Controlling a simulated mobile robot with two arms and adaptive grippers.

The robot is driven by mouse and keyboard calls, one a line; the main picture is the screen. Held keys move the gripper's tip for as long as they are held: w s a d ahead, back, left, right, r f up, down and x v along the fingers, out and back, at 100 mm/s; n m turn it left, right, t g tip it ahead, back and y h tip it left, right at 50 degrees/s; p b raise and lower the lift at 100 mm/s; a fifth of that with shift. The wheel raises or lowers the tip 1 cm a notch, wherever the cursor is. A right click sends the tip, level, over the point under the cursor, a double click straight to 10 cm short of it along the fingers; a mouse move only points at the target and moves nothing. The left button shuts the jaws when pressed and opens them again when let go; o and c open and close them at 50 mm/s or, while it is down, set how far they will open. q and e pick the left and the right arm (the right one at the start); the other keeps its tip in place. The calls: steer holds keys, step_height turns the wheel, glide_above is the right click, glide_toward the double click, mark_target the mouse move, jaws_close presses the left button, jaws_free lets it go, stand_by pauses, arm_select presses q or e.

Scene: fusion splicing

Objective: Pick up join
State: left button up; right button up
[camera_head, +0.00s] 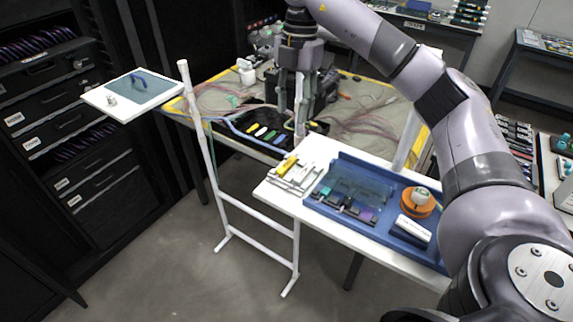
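My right gripper (291,112) hangs down from the arm that comes in from the right. Its fingers look spread apart, and I see nothing held between them. It is in front of a dark device and above the back of a black tray (232,132) that holds several yellow, green, white and blue pieces (265,132). I cannot tell which small piece is the join. A white holder (285,183) with a yellow part (288,165) stands at the left end of the white table. My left gripper is not in view.
A blue tray (330,212) on the white table (375,240) holds dark modules, an orange spool (418,203) and a white box (411,231). A white stand frame (207,150) rises at the left. Cables lie on the rear table.

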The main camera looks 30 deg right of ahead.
glide_toward(287, 164)
steer(key=f, duration=0.1)
steer(key=f+p, duration=0.1)
steer(key=f, duration=0.1)
steer(key=shift+s, duration=0.25)
steer(key=f+p, duration=0.2)
steer(key=f, duration=0.1)
steer(key=f+p, duration=0.1)
steer(key=f, duration=0.1)
steer(key=shift+a, duration=0.4)
steer(key=shift+f, duration=0.2)
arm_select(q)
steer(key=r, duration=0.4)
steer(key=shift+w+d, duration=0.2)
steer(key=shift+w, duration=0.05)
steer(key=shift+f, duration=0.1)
arm_select(e)
steer(key=shift+c, duration=0.3)
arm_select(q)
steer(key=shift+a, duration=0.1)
arm_select(e)
jaws_close()
